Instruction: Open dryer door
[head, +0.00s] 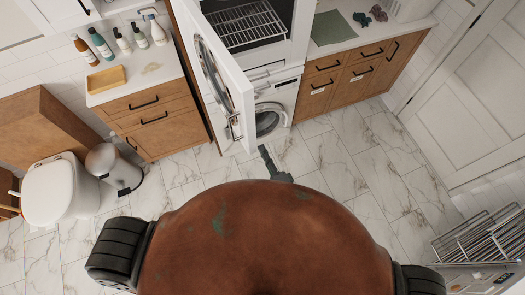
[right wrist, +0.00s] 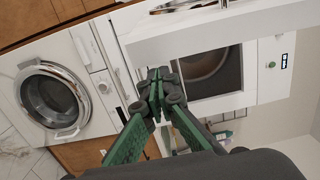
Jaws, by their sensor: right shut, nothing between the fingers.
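The dryer (head: 276,73) stands stacked above a white washer. Its white door (head: 238,84), with a round metal-ringed window, is swung wide open toward the left. The dark inside with a wire rack shows. In the right wrist view the dryer opening (right wrist: 228,73) is dark, and the door (right wrist: 215,35) shows nearly edge-on above it. My right gripper (head: 265,151) is low in front of the washer, right of the door's lower end. Its green fingers (right wrist: 154,84) are shut and empty. Contact with the door cannot be made out. My left gripper is out of view.
The washer (head: 269,120) is below the dryer. Wooden cabinets (head: 156,118) stand left, with bottles on top, and more cabinets (head: 352,72) stand right. A toilet (head: 55,190) and a bin (head: 113,166) are at left.

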